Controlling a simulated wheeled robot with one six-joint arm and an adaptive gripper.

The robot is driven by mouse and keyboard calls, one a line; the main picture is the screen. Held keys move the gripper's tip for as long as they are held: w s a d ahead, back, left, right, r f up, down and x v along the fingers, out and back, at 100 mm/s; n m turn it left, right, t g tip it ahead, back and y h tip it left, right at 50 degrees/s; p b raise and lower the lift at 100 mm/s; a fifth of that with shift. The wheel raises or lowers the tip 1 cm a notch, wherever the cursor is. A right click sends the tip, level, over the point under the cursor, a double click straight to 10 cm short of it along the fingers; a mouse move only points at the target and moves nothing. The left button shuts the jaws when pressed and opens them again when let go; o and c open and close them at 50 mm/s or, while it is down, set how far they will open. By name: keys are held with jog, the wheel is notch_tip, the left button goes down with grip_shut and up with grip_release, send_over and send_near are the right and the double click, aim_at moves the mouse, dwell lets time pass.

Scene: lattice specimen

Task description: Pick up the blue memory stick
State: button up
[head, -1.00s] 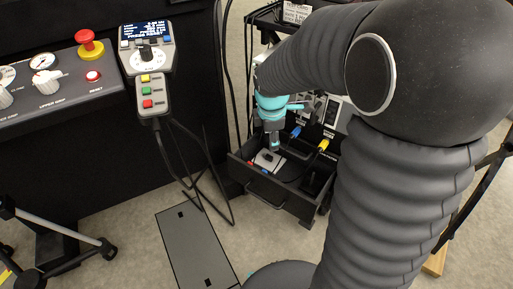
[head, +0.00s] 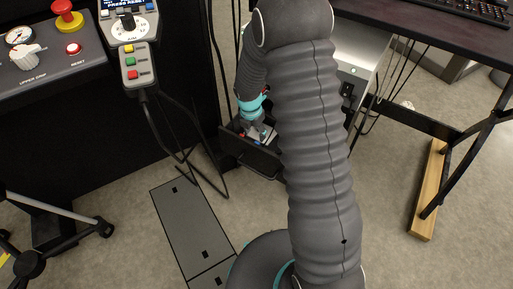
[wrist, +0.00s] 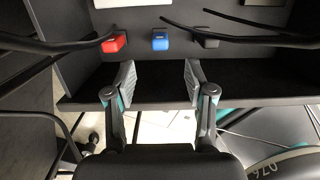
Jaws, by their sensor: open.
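My gripper (wrist: 158,76) is open, with one finger on each side of the blue stick's line. Its fingertips are short of the stick in the picture, and nothing is between them.
Black cables (wrist: 58,45) cross the wrist view at left and right, close to the red and black sticks. A black pendant cable (head: 185,150) hangs left of the drawer in the head view.

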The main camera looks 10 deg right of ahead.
aim_at(257, 142)
jog(key=shift+w+d+f+b, duration=0.15)
jog(key=shift+f, duration=1.15)
jog(key=shift+w+d+f+b, duration=0.1)
jog(key=shift+w+d+f, duration=0.1)
jog(key=shift+f, duration=1.05)
jog(key=shift+w+d+f+b, duration=0.1)
jog(key=shift+d+f+b, duration=0.05)
jog(key=shift+f, duration=1.15)
jog(key=c, duration=0.9)
